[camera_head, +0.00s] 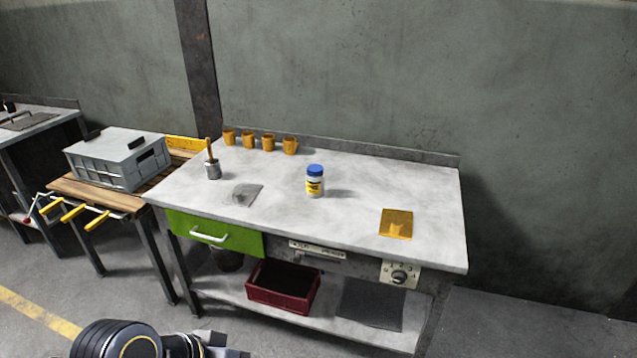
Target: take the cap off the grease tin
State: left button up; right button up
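The grease tin (315,186) is a small white jar with a yellow label. It stands upright near the middle of the workbench top (350,175). Its blue cap (315,170) sits on top of it. My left arm (125,342) shows at the bottom edge, left of centre. Grey blocky parts at its end, probably my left gripper (228,347), are cut off by the frame, so I cannot tell whether it is open or shut. They are well apart from the tin, in front of the bench. My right gripper is not in view.
Several orange mugs (268,142) line the bench's back edge. A pot with a brush (212,168), a grey sheet (243,195) and a yellow plate (396,223) lie around the tin. A green drawer (215,236) and red crate (283,288) are below. Bench space beside the tin is clear.

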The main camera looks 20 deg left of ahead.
aim_at(315, 185)
jog(key=i+j, duration=1.55)
jog(key=j, duration=0.2)
